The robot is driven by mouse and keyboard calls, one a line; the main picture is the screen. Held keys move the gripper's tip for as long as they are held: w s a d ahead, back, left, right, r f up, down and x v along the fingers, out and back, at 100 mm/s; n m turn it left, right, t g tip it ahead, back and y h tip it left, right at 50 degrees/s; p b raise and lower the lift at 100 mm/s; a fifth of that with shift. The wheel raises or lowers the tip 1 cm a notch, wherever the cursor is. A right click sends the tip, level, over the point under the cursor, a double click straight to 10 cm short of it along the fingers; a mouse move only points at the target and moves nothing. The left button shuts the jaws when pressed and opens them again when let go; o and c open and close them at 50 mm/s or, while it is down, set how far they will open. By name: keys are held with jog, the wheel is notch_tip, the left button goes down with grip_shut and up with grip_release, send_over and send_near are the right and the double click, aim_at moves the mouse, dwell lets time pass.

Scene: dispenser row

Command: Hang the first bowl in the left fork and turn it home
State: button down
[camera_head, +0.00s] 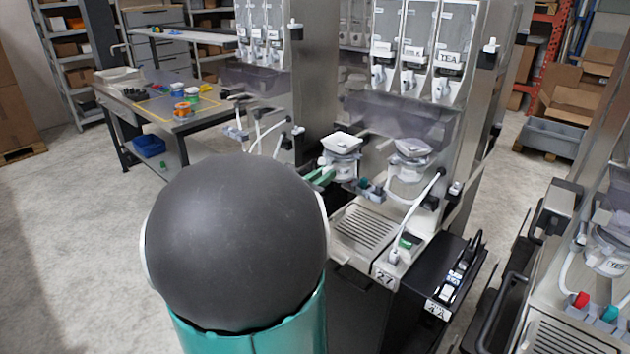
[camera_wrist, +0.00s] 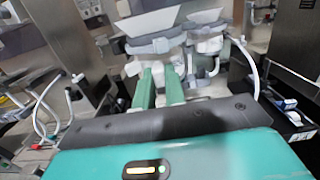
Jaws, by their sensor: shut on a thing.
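The first bowl (camera_head: 341,165), pale with a white square funnel top, is at the left position on the front of the dispenser numbered 27. My gripper (camera_head: 324,175) reaches it from the left with green fingers shut on its lower part. In the wrist view the fingers (camera_wrist: 160,80) point at the bowl (camera_wrist: 152,46), which looks roughly upright. The left fork is hidden behind the bowl and fingers, so I cannot tell how the bowl sits in it. A second bowl (camera_head: 411,160) is mounted at the right position.
A grated drip tray (camera_head: 363,228) lies below the bowls. A white hose (camera_head: 412,212) with a nozzle hangs on the right. Clear canisters (camera_head: 412,50) stand above. Another dispenser (camera_head: 607,250) is at far right, and a workbench (camera_head: 150,110) at back left.

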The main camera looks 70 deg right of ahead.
aim_at(334, 180)
jog(key=shift+x, duration=2.1)
jog(key=shift+f, duration=0.25)
jog(key=shift+x, duration=1.9)
jog(key=shift+s+d+f, duration=0.1)
jog(key=shift+d, duration=0.1)
jog(key=shift+x, duration=1.25)
jog(key=shift+d+f, duration=0.1)
jog(key=shift+d, duration=0.05)
jog(key=shift+x, duration=1.4)
jog(key=shift+f, duration=0.15)
jog(key=shift+s+f, duration=0.1)
